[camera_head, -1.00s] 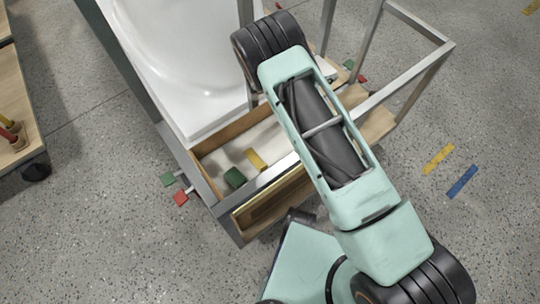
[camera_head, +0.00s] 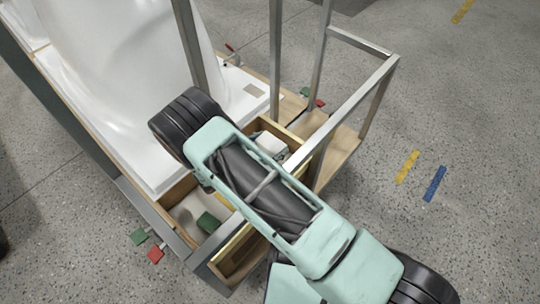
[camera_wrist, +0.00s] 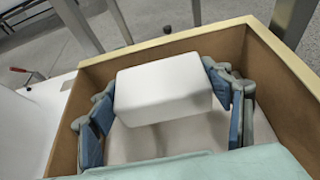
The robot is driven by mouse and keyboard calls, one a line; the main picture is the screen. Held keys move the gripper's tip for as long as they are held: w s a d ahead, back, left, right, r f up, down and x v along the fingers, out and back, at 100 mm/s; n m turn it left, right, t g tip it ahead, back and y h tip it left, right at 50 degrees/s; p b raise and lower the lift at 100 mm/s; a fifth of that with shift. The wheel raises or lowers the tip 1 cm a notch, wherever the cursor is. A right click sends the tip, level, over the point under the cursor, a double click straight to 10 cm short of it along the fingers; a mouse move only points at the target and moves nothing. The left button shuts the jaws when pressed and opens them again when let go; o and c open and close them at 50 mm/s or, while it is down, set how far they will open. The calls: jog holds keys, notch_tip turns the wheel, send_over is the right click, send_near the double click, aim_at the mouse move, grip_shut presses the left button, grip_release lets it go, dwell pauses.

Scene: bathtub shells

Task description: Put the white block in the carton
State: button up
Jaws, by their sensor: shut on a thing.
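The white block (camera_wrist: 165,85) is a smooth box shape between the two blue-padded fingers of my gripper (camera_wrist: 165,100) in the wrist view. My gripper is shut on it, one finger at each side. Block and fingers are within the walls of an open wooden-walled box (camera_wrist: 262,62) with a pale floor; I cannot tell if the block touches the floor. In the head view the white block (camera_head: 270,143) shows just beyond my arm, inside the wooden frame (camera_head: 292,134). My arm hides much of the box. I cannot pick out a separate carton.
A green block (camera_head: 208,222) and a partly hidden yellow block (camera_head: 225,201) lie in the near left part of the box. A white tub shell (camera_head: 110,75) stands behind. Metal posts (camera_head: 275,60) and a rail (camera_head: 345,105) rise close to my arm. Grey floor is free at right.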

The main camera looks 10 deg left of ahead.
jog(key=f, duration=0.2)
jog(key=s+f+b, duration=0.1)
jog(key=f, duration=0.1)
jog(key=shift+s+f+b, duration=0.1)
jog(key=shift+f+b, duration=0.1)
jog(key=shift+b, duration=0.1)
jog(key=shift+f, duration=0.1)
jog(key=shift+f, duration=0.15)
jog(key=o, duration=0.8)
jog(key=shift+r, duration=0.2)
jog(key=shift+s+a+r, duration=0.1)
jog(key=shift+s+r, duration=0.1)
jog(key=p+v, duration=0.1)
jog(key=v, duration=0.6)
jog(key=shift+p, duration=0.35)
